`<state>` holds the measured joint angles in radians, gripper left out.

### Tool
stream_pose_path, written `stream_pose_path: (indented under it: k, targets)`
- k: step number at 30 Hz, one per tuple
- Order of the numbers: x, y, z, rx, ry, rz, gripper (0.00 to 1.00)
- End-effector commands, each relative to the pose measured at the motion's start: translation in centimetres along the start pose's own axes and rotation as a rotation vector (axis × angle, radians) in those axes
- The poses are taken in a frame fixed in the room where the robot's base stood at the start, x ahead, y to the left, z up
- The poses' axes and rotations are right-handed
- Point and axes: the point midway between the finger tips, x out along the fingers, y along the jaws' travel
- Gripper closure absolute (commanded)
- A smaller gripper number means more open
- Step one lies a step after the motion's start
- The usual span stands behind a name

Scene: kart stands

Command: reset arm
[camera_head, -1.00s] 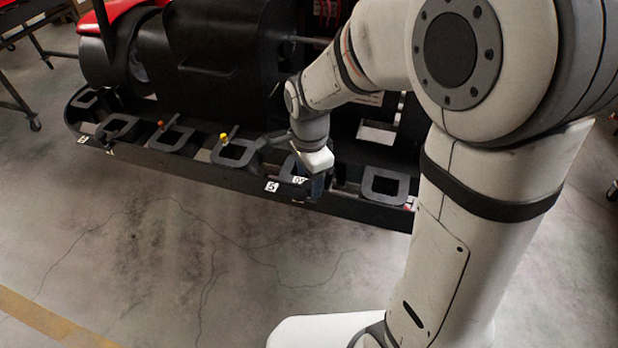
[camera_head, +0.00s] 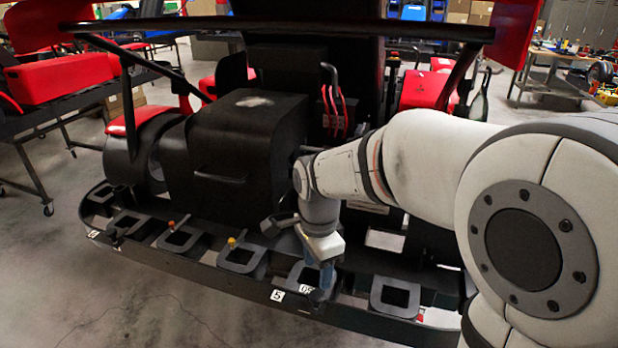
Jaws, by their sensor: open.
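My gripper (camera_head: 322,285) is at the end of my white arm, pointing down over the black front rail of the kart stand (camera_head: 225,282). It is beside the small white number tags on the rail. Its fingers are small and partly hidden in this view, and I see nothing held between them. Its tips are close to the rail; I cannot tell whether they touch it. The kart (camera_head: 250,140), black and red, stands behind the gripper.
The rail has several square-holed black brackets (camera_head: 395,296). An orange-tipped pin (camera_head: 172,225) and a yellow-tipped pin (camera_head: 232,242) stand to the left. A red part on a black wheeled stand (camera_head: 62,80) is at the left. A workbench (camera_head: 560,75) is at the back right. Bare floor lies in front.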

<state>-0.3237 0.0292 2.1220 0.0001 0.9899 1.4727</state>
Motion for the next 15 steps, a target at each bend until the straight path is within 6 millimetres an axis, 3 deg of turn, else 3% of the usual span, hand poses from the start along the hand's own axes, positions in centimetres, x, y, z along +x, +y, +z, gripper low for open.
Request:
stream_pose_path:
  k: [5,15]
  targets:
    - [-0.8,1.7,-1.2,-0.111,0.005,-0.026,0.48]
    - [-2.6,10.4,-5.3,-0.727,0.098,-0.118,0.48]
